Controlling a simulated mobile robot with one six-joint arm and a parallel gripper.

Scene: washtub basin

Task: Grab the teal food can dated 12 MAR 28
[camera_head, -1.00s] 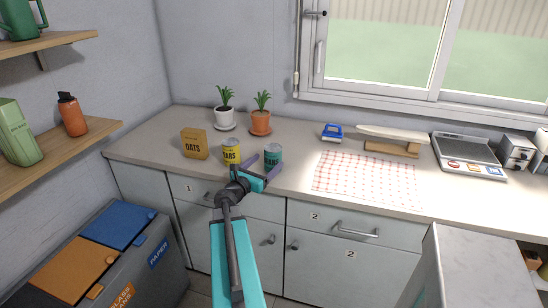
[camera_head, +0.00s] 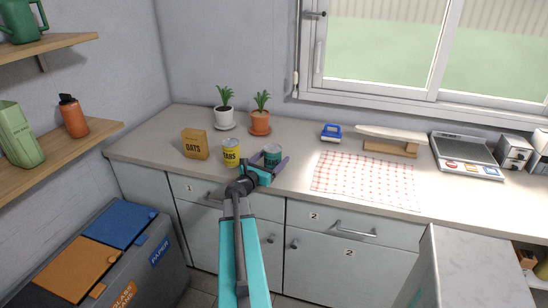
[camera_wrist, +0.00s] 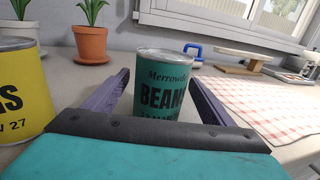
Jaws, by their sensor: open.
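A teal can (camera_head: 272,153) stands upright on the counter, right of a yellow can (camera_head: 231,153). In the wrist view the teal can (camera_wrist: 163,88) reads "Merrow… BEANS", with a date line below that is partly cut off by my gripper body. My gripper (camera_head: 268,164) is open, with its purple fingers to either side of the teal can. In the wrist view my gripper (camera_wrist: 155,90) has one finger left and one right of the can, with gaps showing on both sides. The yellow can (camera_wrist: 22,88) stands at the left, with "N 27" visible.
An oats box (camera_head: 195,144) stands left of the cans. A white-potted plant (camera_head: 224,115) and a terracotta-potted plant (camera_head: 260,121) stand behind. A checked cloth (camera_head: 367,180) lies to the right, with a kitchen scale (camera_head: 466,155) beyond.

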